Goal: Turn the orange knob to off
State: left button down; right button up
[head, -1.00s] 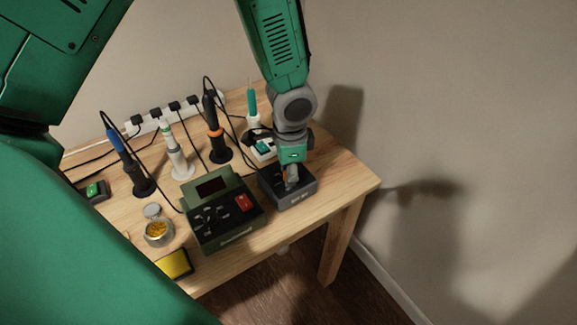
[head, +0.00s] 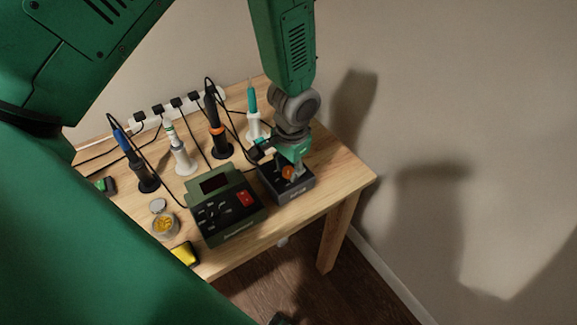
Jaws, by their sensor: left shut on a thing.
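The orange knob (head: 288,172) sits on top of a small dark box (head: 294,190) near the right end of the table. My left gripper (head: 294,168) reaches down from above and is shut on the knob, with its fingers partly covering it. The knob's pointer and the markings around it are too small or hidden to read. My right gripper is not in view.
A green control unit (head: 228,212) with a red switch stands just left of the box. Several soldering irons stand in holders behind, including an orange-ringed one (head: 218,140). A jar (head: 164,226) and yellow sponge (head: 185,254) are at the front left.

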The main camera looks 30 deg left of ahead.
aim_at(293, 170)
pick_arm(q)
jog(key=shift+w+r, duration=0.15)
jog(key=shift+w, duration=0.25)
jog(key=c, duration=1.5)
grip_release()
jog(key=shift+o, duration=1.2)
jog(key=shift+s, duration=0.1)
jog(key=shift+r, duration=0.15)
notch_tip(293, 170, up, 11)
jog(key=shift+d+r, duration=0.2)
jog(key=shift+d, duration=0.2)
